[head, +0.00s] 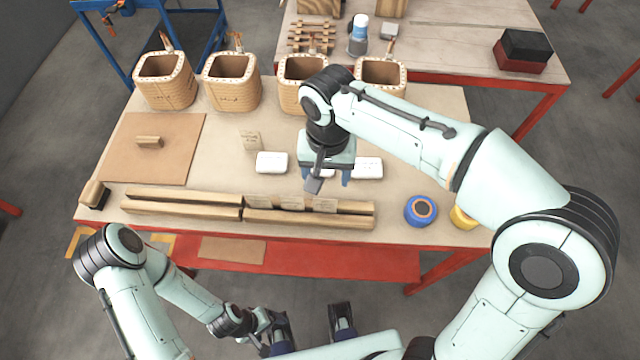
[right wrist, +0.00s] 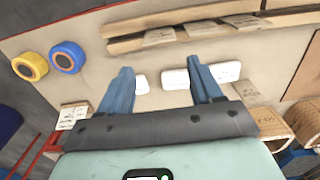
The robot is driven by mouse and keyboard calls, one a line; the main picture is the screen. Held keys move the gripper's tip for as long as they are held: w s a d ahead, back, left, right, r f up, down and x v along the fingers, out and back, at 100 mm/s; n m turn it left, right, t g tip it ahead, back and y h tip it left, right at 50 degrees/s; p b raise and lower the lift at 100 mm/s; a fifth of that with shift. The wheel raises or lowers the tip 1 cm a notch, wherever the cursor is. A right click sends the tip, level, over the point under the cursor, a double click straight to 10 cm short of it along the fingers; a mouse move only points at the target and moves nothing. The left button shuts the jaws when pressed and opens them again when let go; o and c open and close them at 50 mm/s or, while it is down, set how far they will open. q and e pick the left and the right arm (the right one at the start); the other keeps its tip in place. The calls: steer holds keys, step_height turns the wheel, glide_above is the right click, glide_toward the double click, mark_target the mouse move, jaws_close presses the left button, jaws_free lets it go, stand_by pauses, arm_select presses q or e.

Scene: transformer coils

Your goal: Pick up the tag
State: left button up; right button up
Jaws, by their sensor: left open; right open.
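Several small tan paper tags with printed writing are in view; I cannot tell which one the task means. Another tag (right wrist: 72,116) lies left of my fingers in the right wrist view. My right gripper (head: 328,180) is open and empty, pointing down above the white blocks (head: 367,167). My left gripper (head: 311,328) is open and empty, in front of the table edge.
Wooden bars (head: 180,207) run along the front of the table. Several woven coils (head: 165,80) stand at the back. A brown board (head: 130,165) lies at left. A blue tape roll (head: 421,209) and a yellow roll (head: 462,218) sit at right.

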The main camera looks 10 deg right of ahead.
steer(key=b, duration=0.1)
glide_above(325, 205)
step_height(325, 205, down, 7)
steer(key=shift+d+r, duration=0.1)
steer(key=shift+r, duration=0.05)
steer(key=shift+w+f+b, duration=0.1)
steer(key=shift+f+b, duration=0.4)
steer(key=shift+f, duration=2.55)
arm_select(q)
steer(key=shift+s+f, duration=0.3)
steer(key=shift+f, duration=0.25)
steer(key=shift+s+f, duration=0.3)
steer(key=shift+f, duration=0.25)
arm_select(e)
steer(key=c, duration=0.7)
